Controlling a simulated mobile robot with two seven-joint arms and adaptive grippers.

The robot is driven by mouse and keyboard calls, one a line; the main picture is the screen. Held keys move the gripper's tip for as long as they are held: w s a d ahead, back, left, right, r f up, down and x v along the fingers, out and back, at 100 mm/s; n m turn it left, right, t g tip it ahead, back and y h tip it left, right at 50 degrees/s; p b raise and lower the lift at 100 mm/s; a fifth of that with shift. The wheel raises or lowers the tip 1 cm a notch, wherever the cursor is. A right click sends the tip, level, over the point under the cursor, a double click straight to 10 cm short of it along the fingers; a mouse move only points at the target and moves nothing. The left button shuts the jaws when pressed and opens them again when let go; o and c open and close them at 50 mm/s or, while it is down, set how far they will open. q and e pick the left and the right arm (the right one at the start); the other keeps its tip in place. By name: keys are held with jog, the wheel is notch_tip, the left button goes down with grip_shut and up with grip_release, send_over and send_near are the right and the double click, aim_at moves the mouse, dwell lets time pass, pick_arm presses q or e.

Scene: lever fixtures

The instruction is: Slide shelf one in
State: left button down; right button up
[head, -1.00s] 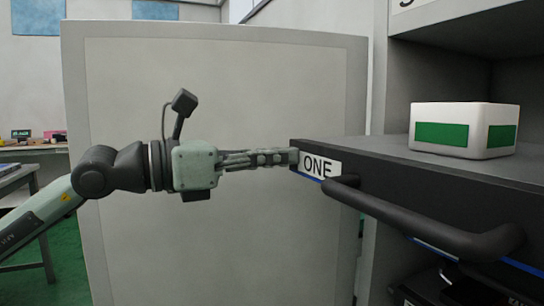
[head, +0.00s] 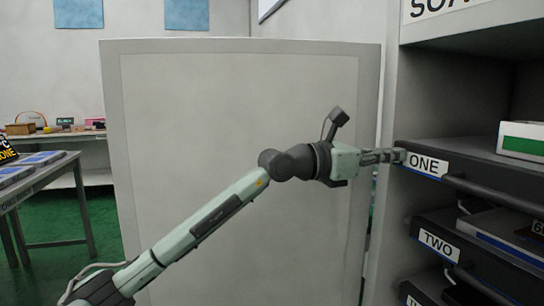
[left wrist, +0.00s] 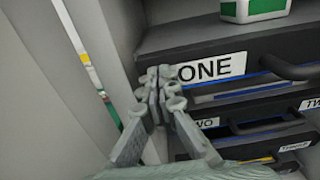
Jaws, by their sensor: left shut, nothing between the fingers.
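Shelf one (head: 470,165) is a dark sliding shelf with a white label reading ONE and a black bar handle (head: 500,193) along its front. In the head view its front stands close to the cabinet's front, roughly in line with shelf two below. My left gripper (head: 401,156) is shut and empty, its fingertips at the left end of shelf one's front, beside the label. In the left wrist view the closed fingers (left wrist: 160,80) reach the shelf front just left of the ONE label (left wrist: 212,68); whether they touch is hard to tell. My right gripper is not in view.
A white and green box (head: 522,140) sits on shelf one. Shelf two (head: 470,245), labelled TWO, is below and holds a flat box. A pale cabinet door or panel (head: 240,120) stands behind my left arm. Tables (head: 40,180) with items are at the far left.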

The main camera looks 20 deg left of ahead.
pick_arm(q)
jog(key=x, duration=0.7)
jog(key=shift+w+d+r, duration=0.1)
jog(key=shift+w+d, duration=0.15)
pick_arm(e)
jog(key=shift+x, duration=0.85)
pick_arm(q)
jog(key=shift+r, duration=0.1)
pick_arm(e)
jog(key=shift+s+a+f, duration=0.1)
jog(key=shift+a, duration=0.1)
